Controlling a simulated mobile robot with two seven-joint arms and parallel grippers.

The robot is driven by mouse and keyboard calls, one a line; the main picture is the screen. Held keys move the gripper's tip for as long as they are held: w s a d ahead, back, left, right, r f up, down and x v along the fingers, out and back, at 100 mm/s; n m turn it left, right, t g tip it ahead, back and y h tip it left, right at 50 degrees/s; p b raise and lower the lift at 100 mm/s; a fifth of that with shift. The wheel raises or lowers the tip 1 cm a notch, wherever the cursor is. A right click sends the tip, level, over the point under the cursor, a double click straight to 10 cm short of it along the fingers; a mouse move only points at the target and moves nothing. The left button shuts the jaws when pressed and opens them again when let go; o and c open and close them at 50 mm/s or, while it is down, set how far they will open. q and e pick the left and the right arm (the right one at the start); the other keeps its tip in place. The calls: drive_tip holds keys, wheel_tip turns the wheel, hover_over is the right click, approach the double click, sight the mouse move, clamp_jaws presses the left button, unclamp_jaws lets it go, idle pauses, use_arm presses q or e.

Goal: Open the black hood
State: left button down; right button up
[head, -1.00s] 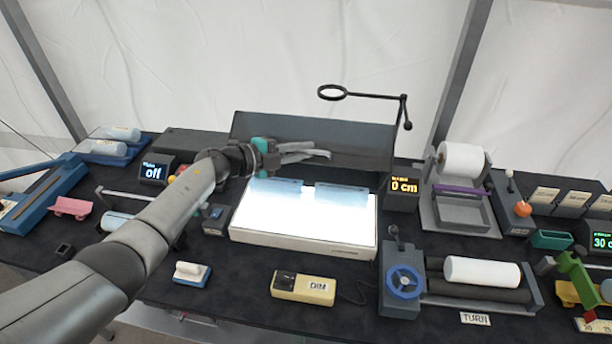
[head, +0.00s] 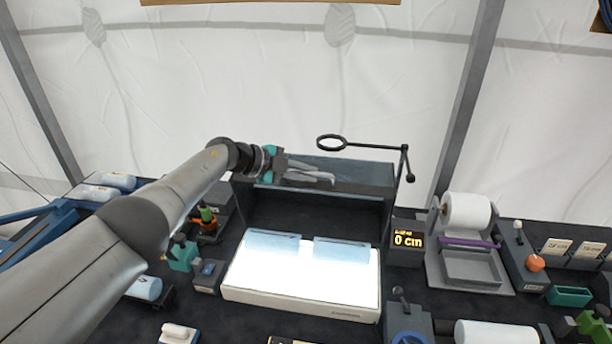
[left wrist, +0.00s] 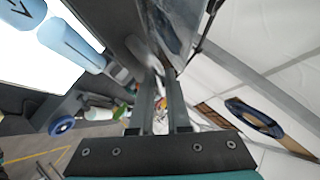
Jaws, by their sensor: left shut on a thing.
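The black hood (head: 365,172) is above and behind the lit light box (head: 300,300) in the head view. Its panel stands raised, with dark open space below it. My left gripper (head: 318,179) is at the hood's front left part, shut on it; the exact grip point is hard to see. In the left wrist view the two fingers (left wrist: 160,80) are close together, with the hood's dark surface (left wrist: 175,25) beyond them. My right gripper is not in view.
A magnifier on a black arm (head: 332,142) stands close by the hood's right side. Two pale blue strips (head: 272,245) lie on the light box. Several small items crowd the left side.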

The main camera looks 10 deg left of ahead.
use_arm(q)
drive_tip(key=shift+w+f, duration=0.1)
drive_tip(key=shift+f, duration=0.1)
idle(0.4)
drive_tip(key=c, duration=1.2)
unclamp_jaws()
drive_tip(key=shift+o, duration=0.2)
drive_tip(key=shift+a+r+p, duration=0.2)
drive_tip(key=shift+p, duration=0.1)
drive_tip(key=p+v, duration=0.2)
drive_tip(key=v, duration=0.3)
drive_tip(key=shift+p, duration=0.35)
drive_tip(key=v, duration=1)
drive_tip(key=shift+d, duration=0.15)
